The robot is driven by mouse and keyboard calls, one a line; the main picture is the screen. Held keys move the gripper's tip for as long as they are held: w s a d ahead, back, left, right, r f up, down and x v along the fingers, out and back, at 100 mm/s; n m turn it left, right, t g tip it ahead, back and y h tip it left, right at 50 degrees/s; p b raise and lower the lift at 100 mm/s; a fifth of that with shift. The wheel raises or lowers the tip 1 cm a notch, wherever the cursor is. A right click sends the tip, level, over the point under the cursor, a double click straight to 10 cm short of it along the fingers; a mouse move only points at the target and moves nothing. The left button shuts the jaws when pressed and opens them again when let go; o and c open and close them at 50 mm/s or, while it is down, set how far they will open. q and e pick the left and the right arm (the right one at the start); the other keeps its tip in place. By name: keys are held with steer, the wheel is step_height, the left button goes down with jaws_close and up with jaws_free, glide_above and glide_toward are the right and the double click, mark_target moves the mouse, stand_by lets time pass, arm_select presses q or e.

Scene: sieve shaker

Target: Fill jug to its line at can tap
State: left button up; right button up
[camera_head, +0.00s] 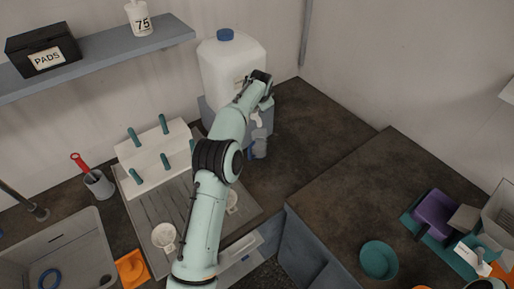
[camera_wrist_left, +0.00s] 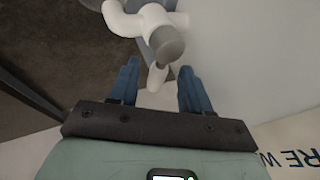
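A white can (camera_head: 228,70) with a blue cap stands on a grey stand by the back wall. Its white tap (camera_head: 257,119) sticks out at the front. My left gripper (camera_head: 264,92) is up at the can, just above the tap. In the left wrist view the tap (camera_wrist_left: 118,20) with its grey knob (camera_wrist_left: 167,43) lies just beyond the open left fingers (camera_wrist_left: 158,88); a white part of it shows between them. Nothing is clearly gripped. A blue-grey object (camera_head: 259,148) sits below the tap; I cannot tell whether it is the jug. My right gripper is out of view.
White cups (camera_head: 163,238) stand on the grey drainboard, beside a peg rack (camera_head: 152,153). A sink (camera_head: 80,245) is at the left. A teal bowl (camera_head: 379,259) and a purple container (camera_head: 434,214) are on the right counter. The dark counter right of the can is clear.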

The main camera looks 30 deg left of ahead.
arm_select(q)
steer(key=shift+r, duration=0.2)
steer(key=b+v, duration=0.1)
steer(key=v, duration=1.2)
steer(key=shift+b, duration=0.3)
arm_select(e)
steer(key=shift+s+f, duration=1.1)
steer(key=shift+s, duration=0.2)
arm_select(q)
steer(key=shift+s+f, duration=0.15)
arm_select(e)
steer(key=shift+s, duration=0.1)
